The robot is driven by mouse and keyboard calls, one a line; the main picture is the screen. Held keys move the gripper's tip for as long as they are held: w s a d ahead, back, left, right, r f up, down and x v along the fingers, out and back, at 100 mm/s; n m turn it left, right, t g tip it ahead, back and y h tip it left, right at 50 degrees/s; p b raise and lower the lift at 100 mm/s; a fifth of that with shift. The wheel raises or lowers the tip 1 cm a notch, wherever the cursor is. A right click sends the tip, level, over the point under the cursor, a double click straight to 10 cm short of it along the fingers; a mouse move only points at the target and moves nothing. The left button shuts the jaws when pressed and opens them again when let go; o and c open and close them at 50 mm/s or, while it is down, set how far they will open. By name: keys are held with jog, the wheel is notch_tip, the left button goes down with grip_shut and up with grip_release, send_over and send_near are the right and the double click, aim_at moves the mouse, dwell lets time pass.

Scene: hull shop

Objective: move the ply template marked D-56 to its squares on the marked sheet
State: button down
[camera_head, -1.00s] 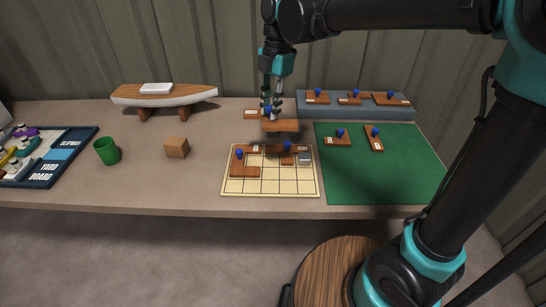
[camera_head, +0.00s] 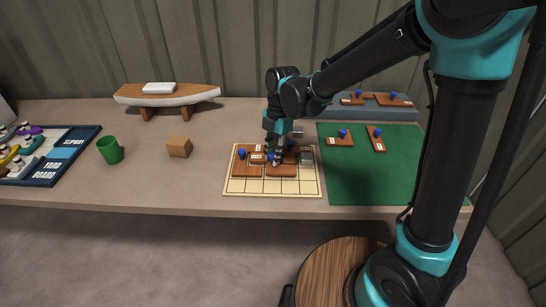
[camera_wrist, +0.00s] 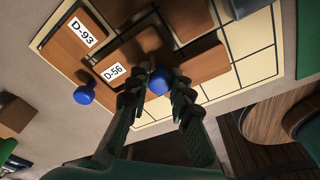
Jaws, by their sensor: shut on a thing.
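The ply template marked D-56 (camera_wrist: 205,65) is brown, with a white label and a blue knob. My gripper (camera_wrist: 158,84) is shut on that knob. In the head view my gripper (camera_head: 274,161) is low over the marked sheet (camera_head: 250,187), with the D-56 template (camera_head: 281,171) under it. The template is at or just above the sheet; I cannot tell if it touches. Template D-93 (camera_wrist: 66,47) lies on the sheet's left part, close beside D-56; it also shows in the head view (camera_head: 242,169). My gripper hides part of the sheet's back squares.
A grey block (camera_head: 307,158) sits at the sheet's right side. A green mat (camera_head: 370,180) holds two templates. A grey rack (camera_head: 405,112) behind holds more. A wooden block (camera_head: 179,147), green cup (camera_head: 110,150) and boat model (camera_head: 167,96) stand left. The sheet's front row looks bare.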

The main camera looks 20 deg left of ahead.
jog(key=shift+f, duration=0.4)
jog(key=c, duration=1.4)
grip_release()
jog(key=shift+f, duration=0.1)
jog(key=shift+o, duration=0.2)
notch_tip(320, 180, up, 12)
jog(key=w+d, duration=0.1)
jog(key=shift+w, duration=0.25)
